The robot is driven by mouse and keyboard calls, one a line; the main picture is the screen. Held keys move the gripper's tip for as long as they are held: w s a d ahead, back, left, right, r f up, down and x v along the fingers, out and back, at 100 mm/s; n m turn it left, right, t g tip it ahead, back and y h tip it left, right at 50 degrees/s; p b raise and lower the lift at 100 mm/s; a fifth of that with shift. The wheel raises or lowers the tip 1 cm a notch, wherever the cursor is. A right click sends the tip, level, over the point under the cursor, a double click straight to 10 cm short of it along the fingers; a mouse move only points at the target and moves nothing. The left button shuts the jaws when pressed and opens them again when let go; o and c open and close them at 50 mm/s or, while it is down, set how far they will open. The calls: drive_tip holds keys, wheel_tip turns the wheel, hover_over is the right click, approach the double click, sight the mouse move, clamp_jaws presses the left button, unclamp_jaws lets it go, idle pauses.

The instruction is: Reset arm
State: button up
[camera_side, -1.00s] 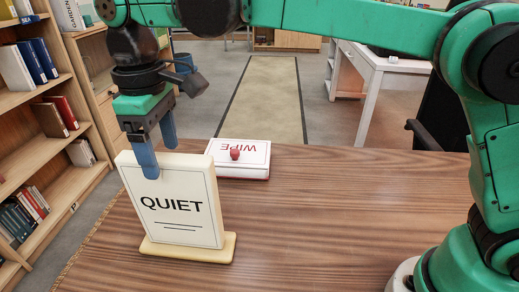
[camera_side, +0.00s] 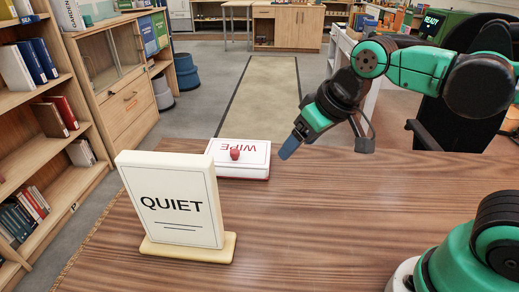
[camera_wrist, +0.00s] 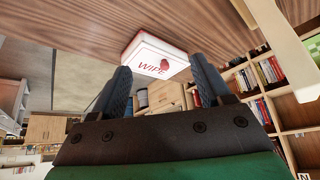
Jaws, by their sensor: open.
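My gripper (camera_side: 290,148) is above the table, to the right of the WIPE box, in the side view. In the wrist view its two blue fingers (camera_wrist: 158,85) stand apart with nothing held between them. The white WIPE box (camera_side: 240,168) with a red knob lies on the table; it also shows beyond the fingers in the wrist view (camera_wrist: 150,54). The white QUIET sign (camera_side: 172,200) stands upright on its cream base at the front left of the table. The gripper is clear of the sign.
The wooden table (camera_side: 330,220) is bare between the sign and my base. A bookshelf (camera_side: 70,190) stands at the left. A black chair (camera_side: 455,120) is behind the table at the right. A beige floor runner (camera_side: 262,95) lies beyond the table.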

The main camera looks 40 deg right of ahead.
drive_tip(key=shift+s+d+f+m+t+h, duration=0.15)
drive_tip(key=shift+s+d+f+t, duration=0.2)
drive_tip(key=shift+d+f, duration=0.35)
drive_tip(key=shift+s+d+f+m+t+h, duration=0.15)
drive_tip(key=shift+s+d+f+t, duration=0.15)
drive_tip(key=shift+d+f, duration=0.3)
